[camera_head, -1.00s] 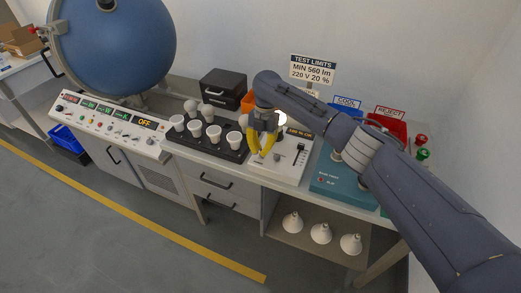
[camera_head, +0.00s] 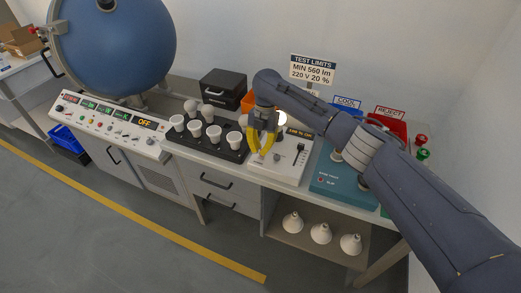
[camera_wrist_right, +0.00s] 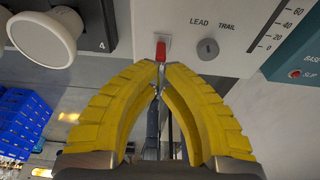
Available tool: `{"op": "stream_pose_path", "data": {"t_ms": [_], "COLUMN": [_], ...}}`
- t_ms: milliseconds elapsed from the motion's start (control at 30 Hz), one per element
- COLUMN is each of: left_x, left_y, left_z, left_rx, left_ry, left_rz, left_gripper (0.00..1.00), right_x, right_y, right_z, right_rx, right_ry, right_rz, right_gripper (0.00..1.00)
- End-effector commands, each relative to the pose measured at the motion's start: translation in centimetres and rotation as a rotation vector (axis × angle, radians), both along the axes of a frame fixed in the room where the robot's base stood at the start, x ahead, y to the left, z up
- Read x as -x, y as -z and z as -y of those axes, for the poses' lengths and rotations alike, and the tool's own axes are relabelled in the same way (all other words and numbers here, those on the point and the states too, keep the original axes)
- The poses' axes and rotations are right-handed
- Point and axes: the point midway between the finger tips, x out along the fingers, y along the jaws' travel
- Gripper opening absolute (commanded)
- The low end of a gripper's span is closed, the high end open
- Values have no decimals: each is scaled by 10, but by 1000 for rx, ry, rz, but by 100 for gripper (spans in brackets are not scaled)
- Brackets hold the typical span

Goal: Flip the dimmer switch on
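The dimmer unit (camera_head: 285,170) is a white box on the bench in the head view. In the right wrist view its panel (camera_wrist_right: 190,12) shows a small red switch lever (camera_wrist_right: 161,50), a grey knob (camera_wrist_right: 207,49) under "LEAD" and "TRAIL", and part of a numbered scale. My right gripper (camera_head: 263,153) has yellow fingers over the front left of the unit. In the wrist view its fingertips (camera_wrist_right: 160,65) meet just below the red lever, with nothing seen between them. I cannot tell whether they touch the lever. My left gripper is out of view.
A black rack (camera_head: 207,148) with several white bulbs stands left of the unit. A teal box (camera_head: 340,178) stands to its right, with blue and red bins (camera_head: 389,127) behind. A bright bulb (camera_head: 281,118) is partly hidden behind my gripper. My right arm crosses above the bench.

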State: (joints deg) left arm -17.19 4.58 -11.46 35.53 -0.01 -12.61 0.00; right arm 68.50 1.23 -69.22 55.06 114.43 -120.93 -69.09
Motion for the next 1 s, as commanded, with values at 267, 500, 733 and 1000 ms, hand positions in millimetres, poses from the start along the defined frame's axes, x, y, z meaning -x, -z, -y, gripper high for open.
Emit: {"op": "stream_pose_path", "data": {"t_ms": [267, 500, 733, 1000], "left_x": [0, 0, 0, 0], "left_y": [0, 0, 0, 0], "left_z": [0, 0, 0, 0], "left_rx": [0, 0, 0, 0], "left_ry": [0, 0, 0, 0], "left_rz": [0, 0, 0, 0], "left_gripper": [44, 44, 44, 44], "right_x": [0, 0, 3, 33], "right_y": [-10, -11, -11, -12], "right_z": [0, 0, -3, -24], "right_rx": [0, 0, 0, 0], "right_ry": [2, 1, -3, -23], "right_rz": [0, 0, 0, 1], "right_gripper": [0, 0, 0, 0]}}
